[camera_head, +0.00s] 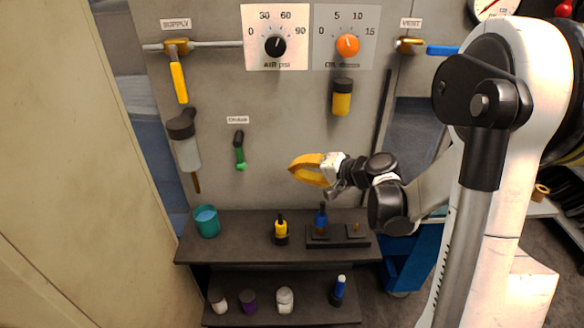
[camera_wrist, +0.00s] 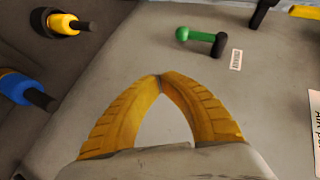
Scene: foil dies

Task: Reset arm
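My gripper (camera_head: 292,169) has yellow fingers and hangs in the air in front of the grey panel, above the shelf. In the wrist view the fingertips of my gripper (camera_wrist: 160,77) meet, with an empty gap behind them and nothing held. My arm reaches in from the right. A black lever with a green knob (camera_head: 240,157) is on the panel left of my gripper; the green knob also shows in the wrist view (camera_wrist: 182,34).
On the upper shelf (camera_head: 255,250) stand a teal cup (camera_head: 207,221), a yellow-and-black tool (camera_head: 281,231) and a blue tool (camera_head: 321,218) in a dark block (camera_head: 338,238). A yellow-handled supply valve (camera_head: 179,80), clear bowl (camera_head: 187,150), black knob (camera_head: 275,46) and orange knob (camera_head: 348,46) are on the panel.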

